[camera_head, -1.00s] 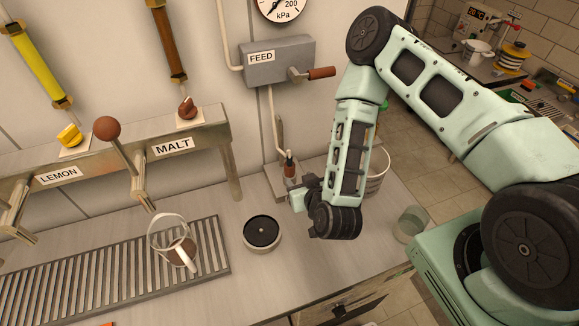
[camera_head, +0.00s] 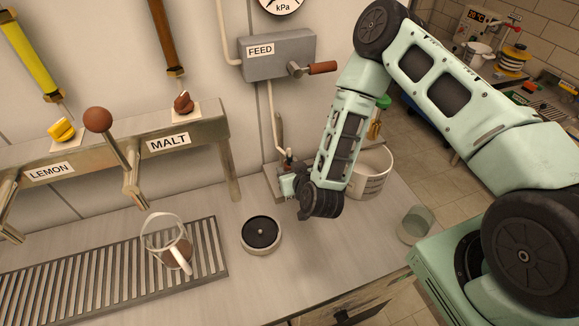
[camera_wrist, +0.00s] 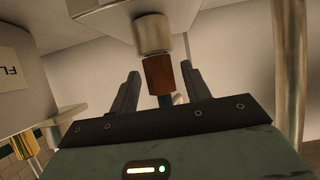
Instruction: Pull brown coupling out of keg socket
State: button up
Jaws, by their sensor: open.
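The brown coupling (camera_wrist: 158,75) shows in the wrist view as a short reddish-brown cylinder. It meets a pale metal socket (camera_wrist: 153,35). My gripper (camera_wrist: 160,72) is open, with one dark finger on each side of the coupling. Gaps show between the fingers and the coupling, so no grip is visible. A blue-grey piece shows beyond the gripper's edge, below the coupling in the picture. In the head view my gripper (camera_head: 287,184) is at the stand under the FEED box and largely hides the coupling and socket.
A white bucket (camera_head: 371,178) stands just right of my gripper, and a clear glass (camera_head: 414,224) farther right. A round black-topped disc (camera_head: 261,233) lies in front. A glass mug (camera_head: 172,249) stands on the drip grate. The FEED box (camera_head: 277,57) with its handle is above.

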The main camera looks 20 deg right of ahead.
grip_shut()
jog(key=shift+r+p, duration=0.65)
jog(key=shift+r, duration=0.25)
jog(key=shift+r+p, duration=1.5)
jog(key=shift+r, duration=0.6)
